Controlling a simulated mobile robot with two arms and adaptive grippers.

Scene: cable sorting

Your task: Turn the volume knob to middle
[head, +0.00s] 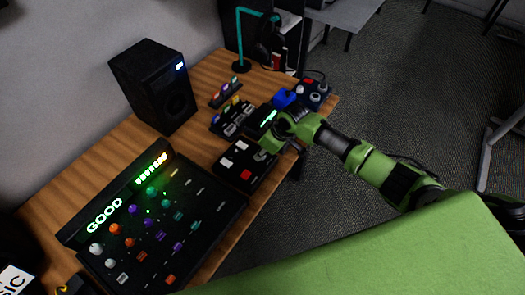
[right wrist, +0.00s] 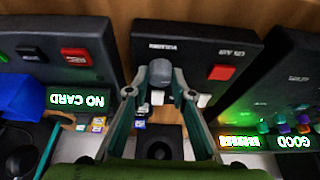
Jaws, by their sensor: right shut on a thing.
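The volume knob (right wrist: 160,72) is a small grey knob on a black control box (right wrist: 200,58) with a red button and white switches, seen in the right wrist view. In the head view the same box (head: 231,159) sits at the table's front edge, and the knob is hidden by my gripper. My right gripper (right wrist: 161,82) has one finger on each side of the knob and is shut on it. In the head view my right gripper (head: 267,146) reaches the box from the right. The knob's exact setting cannot be read. My left gripper is not in view.
A large mixing console (head: 213,213) with a lit GOOD display stands nearer on the table. A black speaker (head: 150,85) stands behind. A NO CARD device (right wrist: 60,60) and a blue object (right wrist: 20,97) are beside the box. A teal headphone stand (head: 240,40) is farther off.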

